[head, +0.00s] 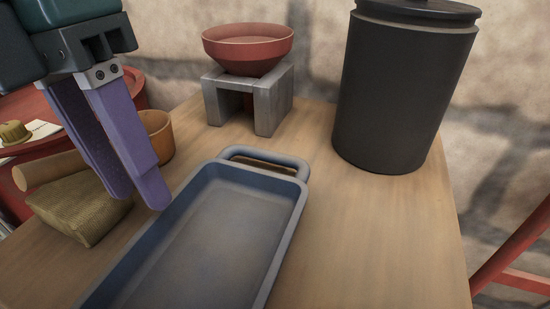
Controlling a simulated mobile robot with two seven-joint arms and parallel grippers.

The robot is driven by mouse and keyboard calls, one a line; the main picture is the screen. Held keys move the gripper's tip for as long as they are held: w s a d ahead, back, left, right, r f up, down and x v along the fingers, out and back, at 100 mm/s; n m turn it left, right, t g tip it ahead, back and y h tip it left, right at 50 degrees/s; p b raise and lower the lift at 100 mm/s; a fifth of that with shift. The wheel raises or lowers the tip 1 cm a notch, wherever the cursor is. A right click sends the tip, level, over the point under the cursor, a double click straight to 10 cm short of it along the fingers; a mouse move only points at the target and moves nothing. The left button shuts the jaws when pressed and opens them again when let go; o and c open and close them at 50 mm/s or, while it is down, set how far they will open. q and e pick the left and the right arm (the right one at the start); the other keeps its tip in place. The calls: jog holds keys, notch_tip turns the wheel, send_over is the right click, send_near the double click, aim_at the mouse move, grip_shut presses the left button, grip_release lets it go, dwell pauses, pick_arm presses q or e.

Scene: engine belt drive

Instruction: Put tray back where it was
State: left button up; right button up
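The tray (215,235) is blue-grey, empty and rectangular, with a raised rim. It lies on the wooden table at the lower middle, its loop handle (264,158) at the far end. Its near end is cut off by the bottom edge. My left gripper (139,200) hangs at the upper left with two purple fingers pointing down. The fingers stand apart with nothing seen between them, to the left of the tray and apart from its handle. My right gripper is not in view.
A dark lidded canister (402,90) stands at the back right. A red bowl (248,50) sits on a grey stand (275,102) behind the tray. A brown bowl (158,136) and a woven bundle (80,206) are at the left. The table (385,240) is clear to the tray's right.

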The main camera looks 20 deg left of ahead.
aim_at(157, 216)
pick_arm(q)
jog(key=f, duration=0.3)
jog(key=f+b, duration=0.1)
jog(key=shift+w+d+f, duration=0.15)
jog(key=shift+d+f, duration=0.15)
jog(key=shift+d, duration=0.1)
jog(key=shift+c, duration=0.3)
grip_shut()
dwell(0.7)
